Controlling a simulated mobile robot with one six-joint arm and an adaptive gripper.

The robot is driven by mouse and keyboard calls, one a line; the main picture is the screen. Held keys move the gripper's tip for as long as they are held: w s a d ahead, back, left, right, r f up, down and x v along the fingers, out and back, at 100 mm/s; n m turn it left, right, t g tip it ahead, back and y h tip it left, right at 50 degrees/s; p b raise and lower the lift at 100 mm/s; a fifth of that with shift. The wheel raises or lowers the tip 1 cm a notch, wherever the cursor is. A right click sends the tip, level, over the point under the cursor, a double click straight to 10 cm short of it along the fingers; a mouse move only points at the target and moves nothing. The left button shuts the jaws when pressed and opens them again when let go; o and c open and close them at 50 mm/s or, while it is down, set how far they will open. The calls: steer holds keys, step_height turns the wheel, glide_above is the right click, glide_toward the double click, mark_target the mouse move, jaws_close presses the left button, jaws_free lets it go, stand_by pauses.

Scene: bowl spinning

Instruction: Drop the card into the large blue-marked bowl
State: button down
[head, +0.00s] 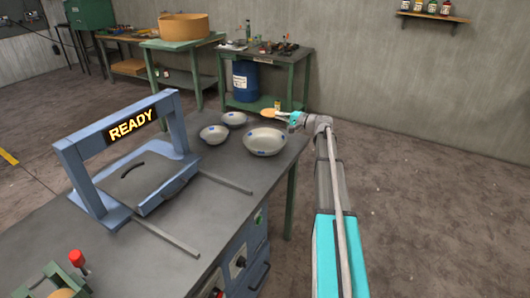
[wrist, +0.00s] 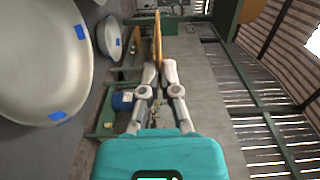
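The large bowl (head: 265,146) is pale with blue marks and stands near the bench's far right corner. In the wrist view the large bowl (wrist: 40,60) fills the upper left, with blue patches on its rim and side. An orange-tan card (wrist: 157,35) appears nearly edge-on, pinched between the fingertips of my gripper (wrist: 158,66). In the head view the card (head: 267,112) sticks out left from my gripper (head: 284,115), appearing just behind the large bowl. The card is not seen inside the bowl.
Two smaller blue-marked bowls (head: 214,134) (head: 234,118) stand left of and behind the large one. A blue frame (head: 82,160) reading READY stands on the bench at left. A blue barrel (head: 245,82) sits under the back table. Floor right of the bench is clear.

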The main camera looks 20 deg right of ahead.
steer(key=shift+w+d+f+b, duration=0.15)
steer(key=shift+w+f+b, duration=0.2)
steer(key=shift+w+f, duration=0.3)
steer(key=shift+w+d+f+b, duration=0.1)
steer(key=shift+w+f+b, duration=0.25)
steer(key=shift+w+f, duration=0.3)
step_height(320, 180, down, 6)
steer(key=b, duration=0.6)
steer(key=shift+r, duration=0.15)
steer(key=c, duration=0.7)
jaws_free()
steer(key=shift+d, duration=0.1)
steer(key=v, duration=1.1)
steer(key=shift+s+d, duration=0.25)
steer(key=shift+s, duration=0.1)
